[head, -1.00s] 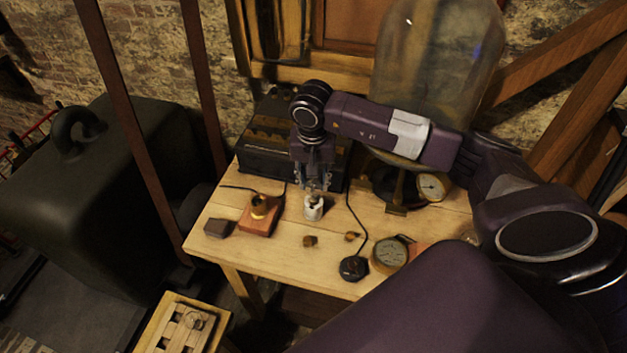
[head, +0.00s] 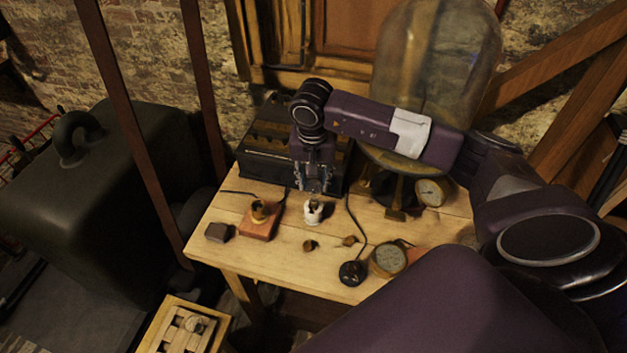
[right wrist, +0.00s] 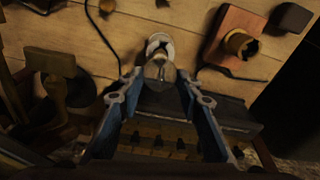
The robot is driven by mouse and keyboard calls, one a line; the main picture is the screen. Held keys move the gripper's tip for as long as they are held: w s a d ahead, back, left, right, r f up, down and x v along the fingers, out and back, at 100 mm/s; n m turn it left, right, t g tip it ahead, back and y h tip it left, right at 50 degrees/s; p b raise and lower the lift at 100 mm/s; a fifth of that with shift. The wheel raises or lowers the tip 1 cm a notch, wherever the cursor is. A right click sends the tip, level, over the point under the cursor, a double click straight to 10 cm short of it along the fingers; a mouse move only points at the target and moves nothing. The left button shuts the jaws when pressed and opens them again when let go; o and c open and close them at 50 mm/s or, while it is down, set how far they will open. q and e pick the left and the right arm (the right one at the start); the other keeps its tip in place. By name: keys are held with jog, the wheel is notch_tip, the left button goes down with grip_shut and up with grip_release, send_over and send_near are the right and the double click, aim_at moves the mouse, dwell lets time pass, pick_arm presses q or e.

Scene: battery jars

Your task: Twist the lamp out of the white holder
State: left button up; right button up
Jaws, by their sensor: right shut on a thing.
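The white holder (head: 313,213) stands upright on the wooden table. My right gripper (head: 316,190) points down just above it. In the right wrist view its two blue-grey fingers (right wrist: 160,82) are closed around the clear glass lamp (right wrist: 160,68). The white holder (right wrist: 158,42) shows right beyond the lamp, in line with it. The lamp's base is hidden, so I cannot tell how far it sits in the holder. My left gripper is in neither view.
A wooden block with a brass socket (head: 260,218) stands left of the holder, with a small dark block (head: 219,232) beside it. A round gauge (head: 388,258), a black cabled disc (head: 352,272) and small brass pieces lie in front. A dark box (head: 262,160) stands behind.

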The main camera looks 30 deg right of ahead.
jog(key=shift+r+p, duration=1.2)
jog(key=shift+r, duration=1.35)
